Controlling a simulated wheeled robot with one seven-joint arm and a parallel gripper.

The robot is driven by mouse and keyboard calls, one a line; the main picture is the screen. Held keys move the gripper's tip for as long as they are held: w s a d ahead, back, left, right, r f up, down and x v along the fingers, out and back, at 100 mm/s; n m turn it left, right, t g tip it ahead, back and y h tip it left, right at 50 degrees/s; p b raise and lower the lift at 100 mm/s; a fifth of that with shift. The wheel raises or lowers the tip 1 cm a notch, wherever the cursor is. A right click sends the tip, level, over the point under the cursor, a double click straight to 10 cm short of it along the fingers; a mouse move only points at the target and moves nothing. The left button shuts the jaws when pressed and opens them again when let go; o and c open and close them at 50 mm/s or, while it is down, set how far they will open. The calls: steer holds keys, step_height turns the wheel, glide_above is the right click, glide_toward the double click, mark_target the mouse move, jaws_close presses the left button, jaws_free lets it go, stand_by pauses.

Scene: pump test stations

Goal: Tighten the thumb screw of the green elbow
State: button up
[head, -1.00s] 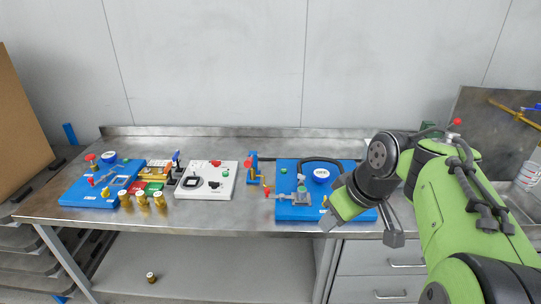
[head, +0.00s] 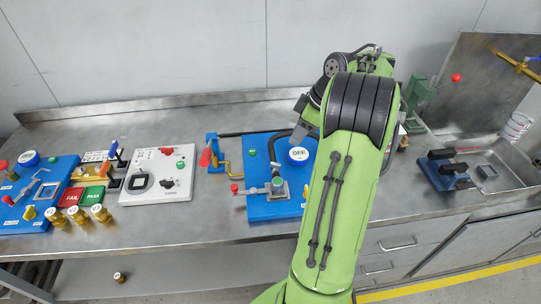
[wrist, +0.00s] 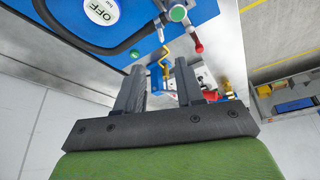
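I cannot pick out a green elbow or its thumb screw with certainty in either view. The right blue pump board (head: 262,208) carries an OFF button (head: 298,154), a green button, a grey valve block (head: 277,186) and a red-tipped lever (head: 236,188). A bent brass pipe (head: 226,168) runs at its left side; it also shows in the wrist view (wrist: 165,48). My gripper (wrist: 157,78) is open, with nothing between its fingers in the wrist view. In the head view my arm hides it, along with the board's right part.
A blue stand with a red handle (head: 207,157) stands left of the board. Further left are a white panel (head: 158,186), brass fittings (head: 80,215) and another blue board (head: 30,205). A dark green device (head: 418,93) and a sink (head: 490,175) are right of my arm.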

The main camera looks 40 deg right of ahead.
mark_target(277, 164)
steer(key=b+x, duration=0.4)
steer(key=x, duration=1)
steer(key=shift+f, duration=0.4)
jaws_close()
